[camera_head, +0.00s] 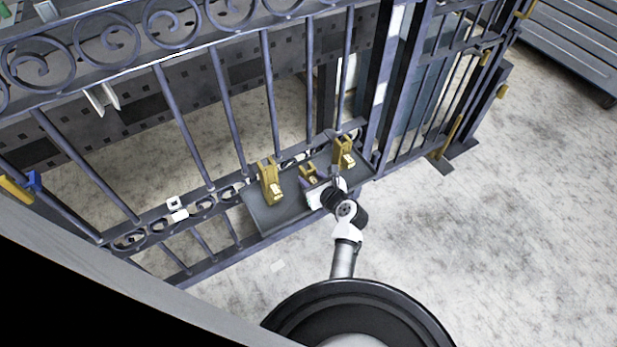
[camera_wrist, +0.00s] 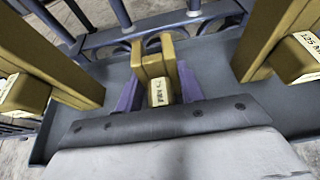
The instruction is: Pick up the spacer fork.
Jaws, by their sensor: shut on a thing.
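The spacer fork between my fingers (camera_wrist: 153,66) is a small yellow forked block with a pale label too small to read. In the head view this fork (camera_head: 309,172) is the middle one of three yellow forks on a grey tray. My gripper (camera_wrist: 160,88) has purple fingers, one on each side of the fork, and is shut on it. In the head view my gripper (camera_head: 307,182) reaches in from the lower right. I cannot tell whether the fork rests on the tray or is just above it.
Larger yellow forks stand close on the left (camera_head: 270,182) and right (camera_head: 343,153); the right one's label reads "125 M". The grey tray (camera_head: 262,217) sits against the barred metal gate (camera_head: 222,110). Open pale floor (camera_head: 500,230) lies to the right.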

